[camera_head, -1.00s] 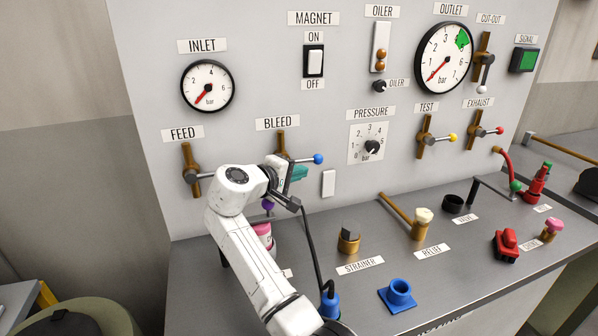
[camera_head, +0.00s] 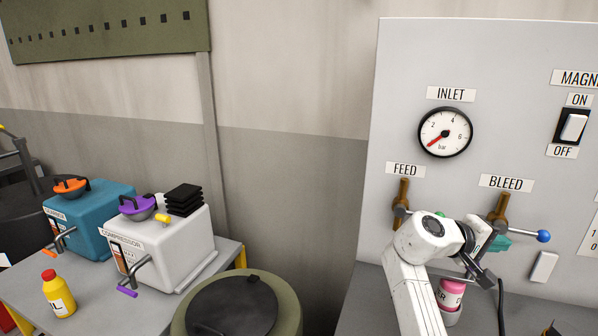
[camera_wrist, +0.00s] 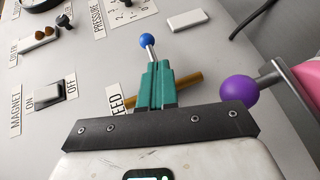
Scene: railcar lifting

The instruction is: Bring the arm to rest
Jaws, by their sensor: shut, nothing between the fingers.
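My arm (camera_head: 412,275) reaches up in front of the grey panel, its wrist bent near the bleed valve. My gripper (camera_head: 500,243) has teal fingers just below and in front of the bleed valve (camera_head: 499,208). In the wrist view the gripper (camera_wrist: 154,72) is shut and empty. The blue-tipped bleed lever (camera_wrist: 147,43) shows just beyond the fingertips; whether they touch it I cannot tell. The brown bleed valve body (camera_wrist: 188,78) is partly hidden behind the fingers.
A purple ball (camera_wrist: 240,90) on a metal arm is close to the gripper's right in the wrist view. A pink container (camera_head: 451,291) stands below the wrist. The feed valve (camera_head: 401,203) is left of it. A green drum (camera_head: 288,311) and a table with a white compressor (camera_head: 180,243) stand further left.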

